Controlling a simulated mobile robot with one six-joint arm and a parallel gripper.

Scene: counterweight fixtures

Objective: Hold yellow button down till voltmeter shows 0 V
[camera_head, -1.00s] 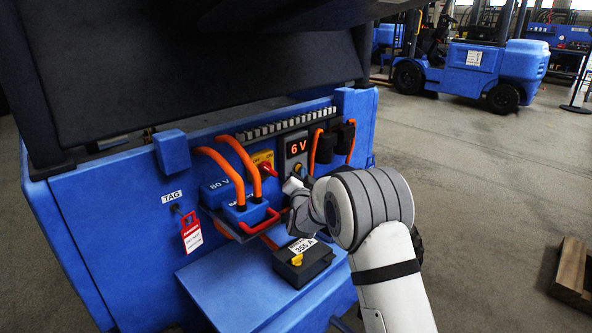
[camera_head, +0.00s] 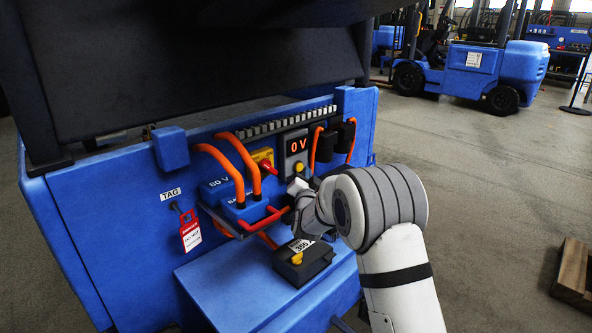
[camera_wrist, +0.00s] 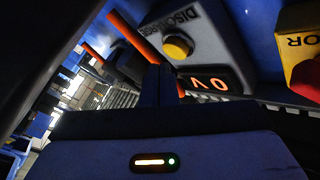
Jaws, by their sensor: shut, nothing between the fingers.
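The yellow button (camera_head: 299,167) is just below the display, on the same grey box. In the wrist view the yellow button (camera_wrist: 177,46) is uncovered, with part of a "DISCH..." label beside it. My gripper (camera_head: 295,185) is shut and empty, just below the button in the head view. In the wrist view its dark fingers (camera_wrist: 166,84) appear apart from the button.
A red switch on a yellow plate (camera_head: 264,162) is left of the meter. Orange cables (camera_head: 240,158) loop out of the blue battery box nearby. A red tag (camera_head: 190,232) hangs at the left.

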